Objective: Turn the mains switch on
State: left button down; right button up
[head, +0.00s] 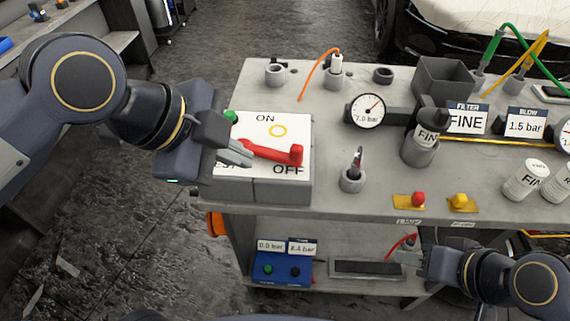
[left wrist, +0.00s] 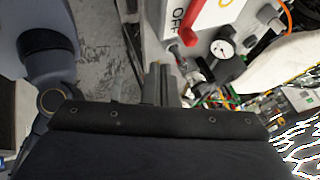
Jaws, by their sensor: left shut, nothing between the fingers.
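The mains switch (head: 300,132) is a box with a white face, marked ON at the top and OFF at the bottom, with a yellow ring and a green knob. Its red lever (head: 272,151) points right, sloping slightly down, its end just above OFF. In the left wrist view the red lever (left wrist: 207,20) is at the top, beside the word OFF. My left gripper (head: 246,155) is shut and empty, at the lever's left end; contact is unclear. The left wrist view shows its fingers (left wrist: 160,84). My right gripper (head: 408,253) is low right near the lower shelf; its opening is unclear.
A blue box (head: 283,267) stands on the lower shelf.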

dwell(0.3)
pick_arm(q)
send_near(299, 164)
notch_tip(299, 164, down, 4)
jog(key=s+d, duration=0.1)
jog(key=s, duration=0.1)
jog(key=shift+w+d+r, duration=0.1)
jog(key=shift+w+d, duration=0.15)
jog(key=shift+w, duration=0.35)
jog(key=shift+w+d, duration=0.25)
jog(key=shift+w, duration=0.4)
jog(key=shift+w+d, duration=0.25)
jog(key=shift+w, duration=0.35)
